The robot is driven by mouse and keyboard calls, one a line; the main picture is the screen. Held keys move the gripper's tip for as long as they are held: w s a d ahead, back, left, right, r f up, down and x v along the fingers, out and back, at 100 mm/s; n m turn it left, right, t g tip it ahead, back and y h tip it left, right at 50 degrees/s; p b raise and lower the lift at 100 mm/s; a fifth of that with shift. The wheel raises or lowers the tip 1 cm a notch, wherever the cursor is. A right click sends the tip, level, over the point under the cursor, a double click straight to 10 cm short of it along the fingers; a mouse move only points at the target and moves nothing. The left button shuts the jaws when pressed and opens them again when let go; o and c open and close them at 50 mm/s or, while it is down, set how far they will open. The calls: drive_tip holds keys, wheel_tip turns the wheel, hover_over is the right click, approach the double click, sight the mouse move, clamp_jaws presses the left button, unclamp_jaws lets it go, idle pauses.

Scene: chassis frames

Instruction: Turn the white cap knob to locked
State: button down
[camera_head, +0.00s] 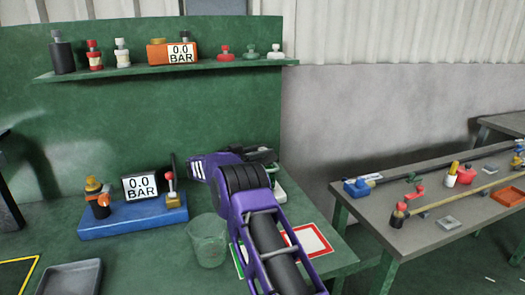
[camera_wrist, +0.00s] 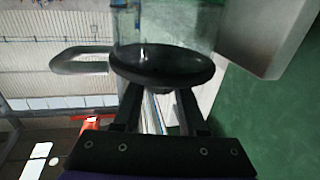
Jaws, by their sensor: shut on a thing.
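In the wrist view my gripper's two dark fingers (camera_wrist: 160,92) close in on the underside of a dark round knob-like part (camera_wrist: 162,66), with a clear gap between them lower down. A clear greenish cylinder (camera_wrist: 165,20) joins this part above. The held part looks black here; I see no white cap on it. A dark and green fitting (camera_head: 263,155) on a white base (camera_head: 280,191) shows just behind my wrist. A white-capped bottle (camera_head: 121,53) and a small white knob (camera_head: 276,52) stand on the shelf.
A grey handle loop (camera_wrist: 80,61) and a pale block (camera_wrist: 265,35) flank the held part. A clear beaker (camera_head: 208,240) stands close left of my arm. A blue base (camera_head: 130,224) with a gauge is farther left. A red-edged white sheet (camera_head: 308,240) lies right.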

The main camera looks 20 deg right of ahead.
drive_tip(key=shift+d, duration=0.1)
drive_tip(key=shift+c, duration=2.3)
unclamp_jaws()
drive_tip(key=v, duration=1.7)
drive_tip(key=shift+a, duration=0.25)
drive_tip(key=shift+r, duration=0.1)
